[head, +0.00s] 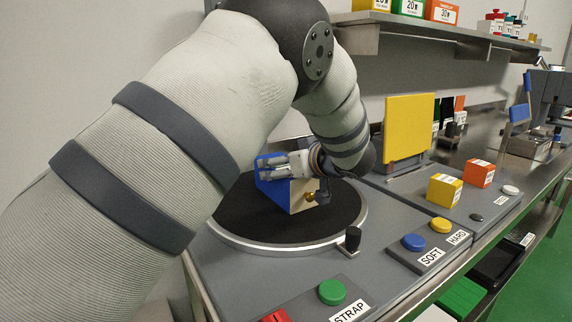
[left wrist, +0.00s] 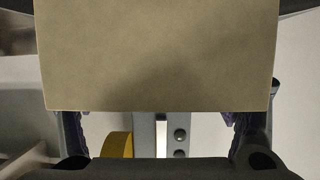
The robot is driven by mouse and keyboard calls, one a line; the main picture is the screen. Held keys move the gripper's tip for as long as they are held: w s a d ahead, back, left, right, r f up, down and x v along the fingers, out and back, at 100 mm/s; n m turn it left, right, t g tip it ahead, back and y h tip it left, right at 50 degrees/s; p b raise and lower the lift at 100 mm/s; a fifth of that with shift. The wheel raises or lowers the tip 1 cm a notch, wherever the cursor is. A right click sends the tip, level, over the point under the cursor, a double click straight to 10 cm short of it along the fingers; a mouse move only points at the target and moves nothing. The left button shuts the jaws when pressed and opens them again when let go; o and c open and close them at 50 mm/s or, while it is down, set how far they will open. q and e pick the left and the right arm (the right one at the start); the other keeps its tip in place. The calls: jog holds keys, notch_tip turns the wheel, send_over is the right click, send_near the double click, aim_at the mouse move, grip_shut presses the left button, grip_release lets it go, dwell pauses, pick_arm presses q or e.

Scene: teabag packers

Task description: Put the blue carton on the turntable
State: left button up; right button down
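The blue carton (head: 272,184) is over the black turntable (head: 240,222) in the head view, with one blue side and a tan face showing. Its lower edge appears at or just above the disc; I cannot tell whether it touches. My left gripper (head: 285,168) reaches in from behind and has its fingers around the carton. In the left wrist view the carton's tan face (left wrist: 160,55) fills the space in front of the gripper, and the fingers run up behind it on both sides, so their tips are hidden. My right gripper is not in view.
A post (head: 352,239) stands at the turntable's front rim. To the right are a yellow upright panel (head: 409,128), blue and yellow buttons, a yellow box (head: 444,190) and an orange box (head: 480,173). A green button (head: 332,292) is in front. A shelf with boxes hangs above.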

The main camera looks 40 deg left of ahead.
pick_arm(q)
jog(key=shift+r, duration=0.1)
jog(key=v, duration=1.2)
jog(key=shift+p, duration=0.35)
jog(key=shift+r, duration=0.1)
